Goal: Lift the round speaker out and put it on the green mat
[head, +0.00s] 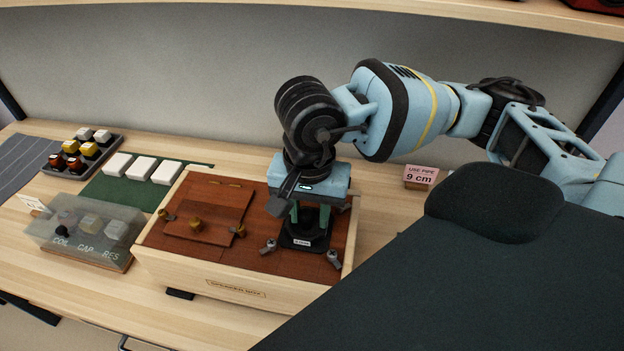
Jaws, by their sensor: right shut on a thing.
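My right gripper (305,212) reaches down over the right part of an open-topped wooden box (205,275). It is shut on a black part with a small white label, which looks like the round speaker (303,237). The gripper covers its upper part, so its round shape is not clear. I cannot tell whether the speaker still touches the brown panel (225,195) below it. The green mat (112,193) lies on the table left of the box, with several white blocks (143,168) along its back. My left gripper is not in view.
Brass knobs (195,224) stand on the brown panel, and grey fasteners (268,246) sit near the speaker. A clear-covered case (85,228) stands in front of the mat. A tray of colored parts (82,150) is behind left.

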